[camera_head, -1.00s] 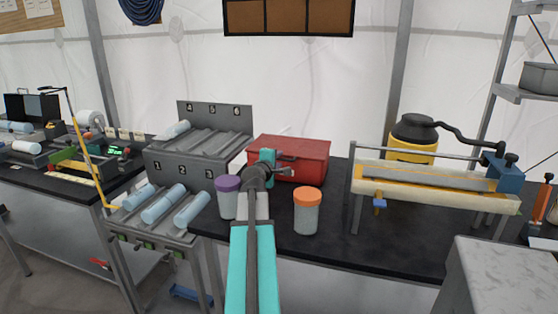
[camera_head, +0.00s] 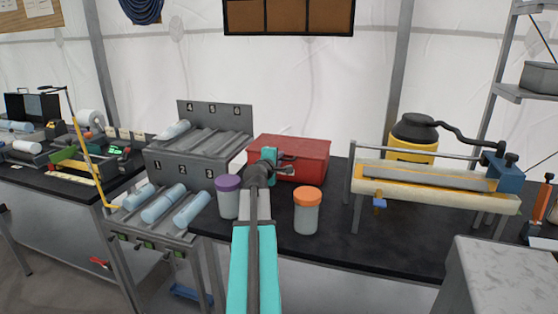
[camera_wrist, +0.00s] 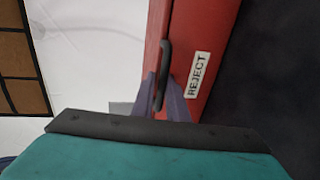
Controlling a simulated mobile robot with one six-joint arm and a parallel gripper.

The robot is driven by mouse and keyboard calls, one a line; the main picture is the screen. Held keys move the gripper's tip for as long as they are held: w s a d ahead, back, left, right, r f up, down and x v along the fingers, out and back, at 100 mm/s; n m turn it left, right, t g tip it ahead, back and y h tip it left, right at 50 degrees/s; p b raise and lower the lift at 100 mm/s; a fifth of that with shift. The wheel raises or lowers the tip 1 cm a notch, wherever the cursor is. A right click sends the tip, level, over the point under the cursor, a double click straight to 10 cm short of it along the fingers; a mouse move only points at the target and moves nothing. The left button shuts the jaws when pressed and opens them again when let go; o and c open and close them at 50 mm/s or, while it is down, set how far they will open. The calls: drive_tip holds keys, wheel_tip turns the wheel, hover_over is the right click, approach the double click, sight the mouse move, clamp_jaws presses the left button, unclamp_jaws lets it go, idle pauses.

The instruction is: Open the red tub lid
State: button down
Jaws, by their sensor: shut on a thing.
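The red tub (camera_head: 312,162) stands on the dark bench in the head view, with its lid (camera_head: 295,147) down. In the wrist view its red front (camera_wrist: 208,50) carries a white REJECT label (camera_wrist: 199,74) and a dark handle (camera_wrist: 164,62). My gripper (camera_head: 284,165) is at the front of the tub. In the wrist view my gripper (camera_wrist: 165,98) has its purple-grey fingers on both sides of the dark handle, shut on it. My wrist hides part of the tub's front in the head view.
A purple-capped jar (camera_head: 229,198) and an orange-capped jar (camera_head: 307,211) stand close on either side of my arm. A numbered rack (camera_head: 200,160) with pale blue rolls is at left. A yellow-framed device (camera_head: 435,190) stands at right.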

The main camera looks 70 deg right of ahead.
drive_tip(key=shift+w+a+f+p, duration=0.1)
drive_tip(key=shift+p, duration=0.35)
drive_tip(key=shift+r+p, duration=0.4)
drive_tip(key=shift+p, duration=0.25)
